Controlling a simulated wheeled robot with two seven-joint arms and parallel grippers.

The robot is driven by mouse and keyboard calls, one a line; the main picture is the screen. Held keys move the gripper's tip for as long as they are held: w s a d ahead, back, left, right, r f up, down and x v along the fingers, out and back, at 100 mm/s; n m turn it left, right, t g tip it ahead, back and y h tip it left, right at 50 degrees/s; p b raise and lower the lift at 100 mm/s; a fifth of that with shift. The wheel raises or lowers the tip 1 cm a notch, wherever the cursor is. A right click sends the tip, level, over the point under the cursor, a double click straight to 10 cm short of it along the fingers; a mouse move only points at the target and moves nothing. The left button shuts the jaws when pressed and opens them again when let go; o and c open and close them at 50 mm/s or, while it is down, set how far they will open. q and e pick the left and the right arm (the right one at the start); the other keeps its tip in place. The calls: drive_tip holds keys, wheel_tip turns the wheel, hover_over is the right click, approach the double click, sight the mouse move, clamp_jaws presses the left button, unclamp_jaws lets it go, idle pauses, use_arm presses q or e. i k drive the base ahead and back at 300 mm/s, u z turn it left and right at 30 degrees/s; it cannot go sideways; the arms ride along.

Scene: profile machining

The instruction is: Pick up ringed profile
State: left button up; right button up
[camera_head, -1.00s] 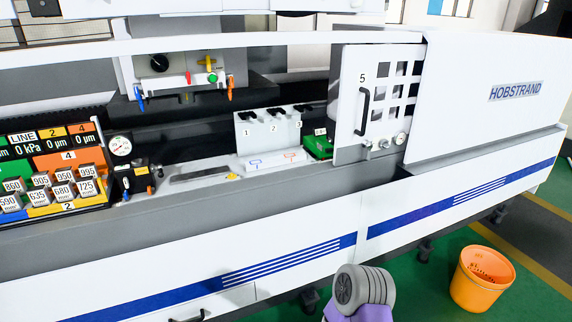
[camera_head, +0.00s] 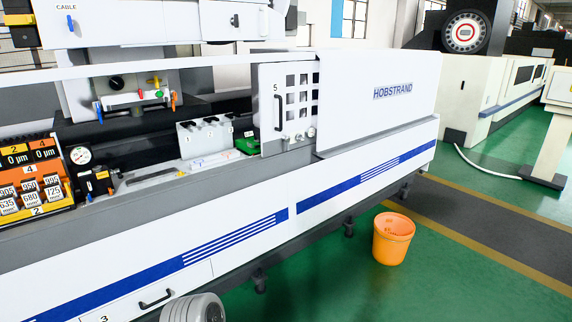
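I cannot make out a ringed profile in the head view. A white holder (camera_head: 204,137) with black pieces at its top stands in the machine's open bay. A white strip (camera_head: 207,161) with small blue and red outlines lies in front of it. A dark elongated piece (camera_head: 150,178) lies to the left of the strip; I cannot tell what it is. Neither of my grippers is in view; only a grey rounded part of my own arm shows at the bottom edge.
The long white machine (camera_head: 240,230) crosses the view, with a windowed door (camera_head: 270,108) beside the bay. An orange bucket (camera_head: 393,240) stands on the green floor to the right. A gauge (camera_head: 81,155) and numbered blocks (camera_head: 30,190) are at left.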

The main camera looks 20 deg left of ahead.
sight(226, 156)
drive_tip(key=z, duration=0.4)
drive_tip(key=i, duration=0.85)
drive_tip(key=u, duration=0.3)
drive_tip(key=i, duration=1.65)
drive_tip(key=u, duration=1.75)
drive_tip(key=i, duration=0.7)
drive_tip(key=u, duration=0.75)
